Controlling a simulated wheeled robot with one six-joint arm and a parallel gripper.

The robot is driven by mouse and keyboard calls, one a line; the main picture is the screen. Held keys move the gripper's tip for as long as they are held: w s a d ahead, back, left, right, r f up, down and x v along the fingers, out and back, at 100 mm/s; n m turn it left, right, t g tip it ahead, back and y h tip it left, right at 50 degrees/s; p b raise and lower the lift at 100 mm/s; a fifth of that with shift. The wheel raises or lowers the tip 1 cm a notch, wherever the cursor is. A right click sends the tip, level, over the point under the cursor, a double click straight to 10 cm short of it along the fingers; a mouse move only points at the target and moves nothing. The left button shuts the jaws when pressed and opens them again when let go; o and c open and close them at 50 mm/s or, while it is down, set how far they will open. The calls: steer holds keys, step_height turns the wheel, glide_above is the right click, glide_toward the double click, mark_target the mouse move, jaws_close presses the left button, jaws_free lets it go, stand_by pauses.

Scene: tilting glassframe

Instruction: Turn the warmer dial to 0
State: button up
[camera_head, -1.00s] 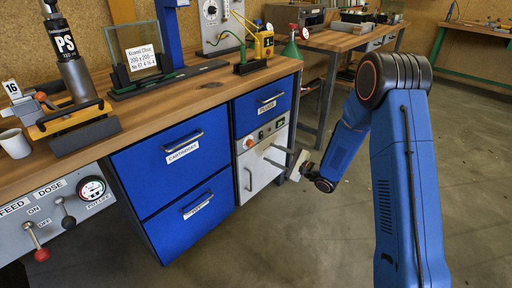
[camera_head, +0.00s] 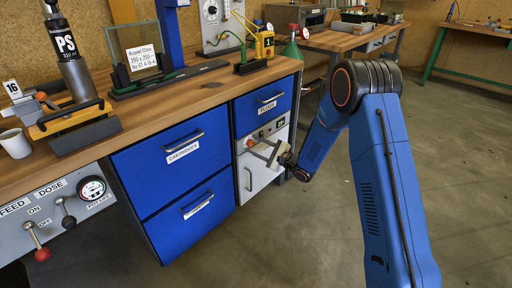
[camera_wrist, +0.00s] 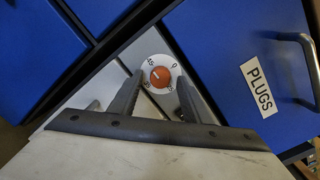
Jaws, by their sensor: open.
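The warmer dial (camera_wrist: 160,77) is a round orange-red knob on a white numbered disc, on the pale panel. The 0 mark stands at the disc's upper right in the wrist view; 45 stands at its upper left. A short white mark on the knob points to the upper left, away from 0; its exact reading is too small to tell. My gripper (camera_wrist: 160,90) is open, with one finger on either side of the dial in the wrist view. I cannot tell whether they touch it. In the head view my gripper (camera_head: 262,151) is close in front of the panel.
The white warmer front (camera_head: 262,176) with its handle is below a blue drawer labelled PLUGS (camera_head: 266,103). The wooden bench top (camera_head: 150,105) overhangs above. The floor to the right is clear.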

steer(key=c, duration=1)
steer(key=shift+c, duration=0.2)
